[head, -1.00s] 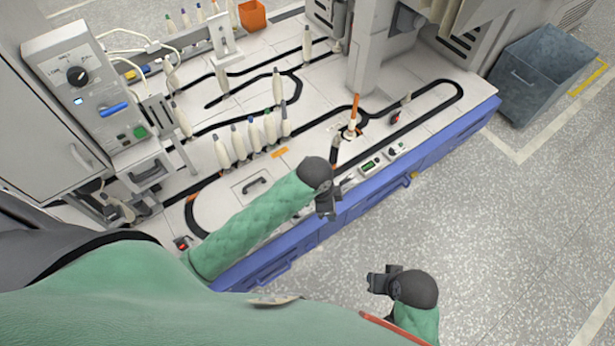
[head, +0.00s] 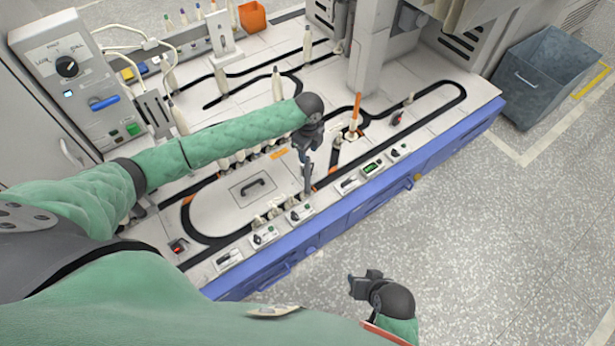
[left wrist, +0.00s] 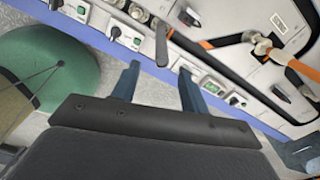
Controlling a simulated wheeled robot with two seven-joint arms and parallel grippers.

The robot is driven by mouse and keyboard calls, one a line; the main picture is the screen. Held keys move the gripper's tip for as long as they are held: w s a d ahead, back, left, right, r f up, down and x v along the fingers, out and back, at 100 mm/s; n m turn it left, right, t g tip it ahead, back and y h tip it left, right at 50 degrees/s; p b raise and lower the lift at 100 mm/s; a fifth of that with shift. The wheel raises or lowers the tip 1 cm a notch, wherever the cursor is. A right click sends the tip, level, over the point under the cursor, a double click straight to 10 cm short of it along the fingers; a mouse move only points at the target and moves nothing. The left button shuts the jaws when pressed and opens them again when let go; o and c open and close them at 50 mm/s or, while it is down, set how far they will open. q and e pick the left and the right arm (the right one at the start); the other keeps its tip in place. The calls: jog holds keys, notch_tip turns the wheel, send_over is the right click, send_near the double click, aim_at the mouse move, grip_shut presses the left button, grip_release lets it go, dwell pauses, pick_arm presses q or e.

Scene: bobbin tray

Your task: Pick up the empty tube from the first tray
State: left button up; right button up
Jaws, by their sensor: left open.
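The empty tube (head: 356,107) is orange and stands upright on a small tray (head: 349,134) on the black track, right of my left gripper. An orange rod that looks like this tube also shows at the right of the left wrist view (left wrist: 303,68). My left gripper (head: 307,186) is over the front of the table, pointing down. In the left wrist view its two fingers (left wrist: 160,85) are apart with nothing held between them. The tube is outside the fingers. My right gripper (head: 358,287) is beyond the table's front edge, over the floor; its jaw gap is unclear.
Small switch boxes (head: 372,168) line the front edge above the blue side (head: 345,222). A grey column (head: 373,55) stands behind the tube. A row of white bobbins is partly hidden by my left arm. A grey bin (head: 540,85) stands right.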

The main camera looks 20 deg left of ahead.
aim_at(307, 163)
pick_arm(q)
notch_tip(307, 163, down, 2)
jog(key=shift+f, duration=0.2)
jog(key=f, duration=0.5)
jog(key=shift+w+a+f+p, duration=0.1)
jog(key=shift+w+a+p, duration=0.1)
jog(key=shift+p, duration=0.15)
pick_arm(e)
jog(key=r, duration=0.2)
jog(key=shift+s+d+r, duration=0.1)
jog(key=shift+s+r, duration=0.1)
jog(key=shift+r, duration=0.15)
pick_arm(q)
jog(key=shift+c, duration=0.5)
grip_shut()
